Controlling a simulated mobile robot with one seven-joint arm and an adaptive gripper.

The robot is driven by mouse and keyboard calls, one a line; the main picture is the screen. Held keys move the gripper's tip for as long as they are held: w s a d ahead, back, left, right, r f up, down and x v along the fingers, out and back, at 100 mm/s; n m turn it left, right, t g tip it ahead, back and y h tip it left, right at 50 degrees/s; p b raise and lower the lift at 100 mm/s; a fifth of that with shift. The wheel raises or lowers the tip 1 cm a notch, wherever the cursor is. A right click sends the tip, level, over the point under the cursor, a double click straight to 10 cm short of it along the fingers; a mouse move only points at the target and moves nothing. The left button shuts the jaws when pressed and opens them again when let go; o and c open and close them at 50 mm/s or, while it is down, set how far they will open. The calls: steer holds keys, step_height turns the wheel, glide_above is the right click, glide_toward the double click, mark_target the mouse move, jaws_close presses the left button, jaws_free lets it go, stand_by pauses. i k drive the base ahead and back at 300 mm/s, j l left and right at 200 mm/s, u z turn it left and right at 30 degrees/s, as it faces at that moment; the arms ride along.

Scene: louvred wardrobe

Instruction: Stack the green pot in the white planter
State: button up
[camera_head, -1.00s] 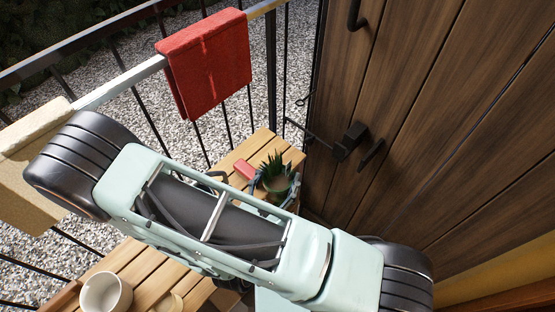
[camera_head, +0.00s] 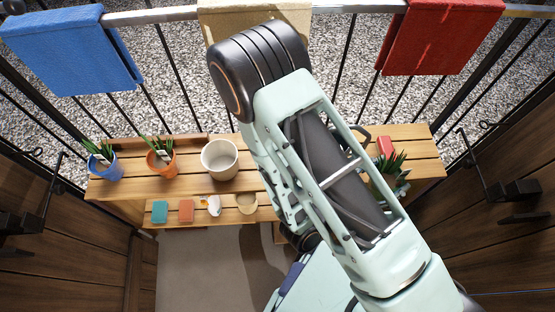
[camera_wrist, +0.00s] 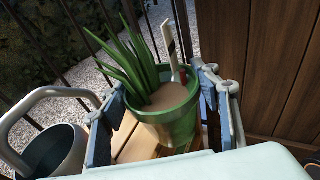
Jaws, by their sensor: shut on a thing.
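The green pot (camera_wrist: 170,118) holds a spiky plant and brown soil, with a white label stuck in it. My gripper (camera_wrist: 163,125) is shut on it, one blue finger on each side. In the head view the plant (camera_head: 388,165) shows at the right end of the wooden bench, its pot mostly hidden by my arm. I cannot tell whether the pot touches the bench. The white planter (camera_head: 220,160) stands upright on the bench's upper board, left of my arm, and looks empty.
An orange pot (camera_head: 161,158) and a blue pot (camera_head: 101,160) with plants stand left of the planter. A watering can (camera_wrist: 52,150) is beside my gripper. A red block (camera_head: 385,146) lies near the plant. Railing runs behind; wooden doors flank both sides.

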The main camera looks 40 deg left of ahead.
mark_target(224, 168)
steer(key=k+j+u, duration=0.15)
steer(key=u, duration=0.3)
steer(key=k+j+u, duration=0.15)
steer(key=j+u, duration=0.25)
steer(key=l, duration=0.1)
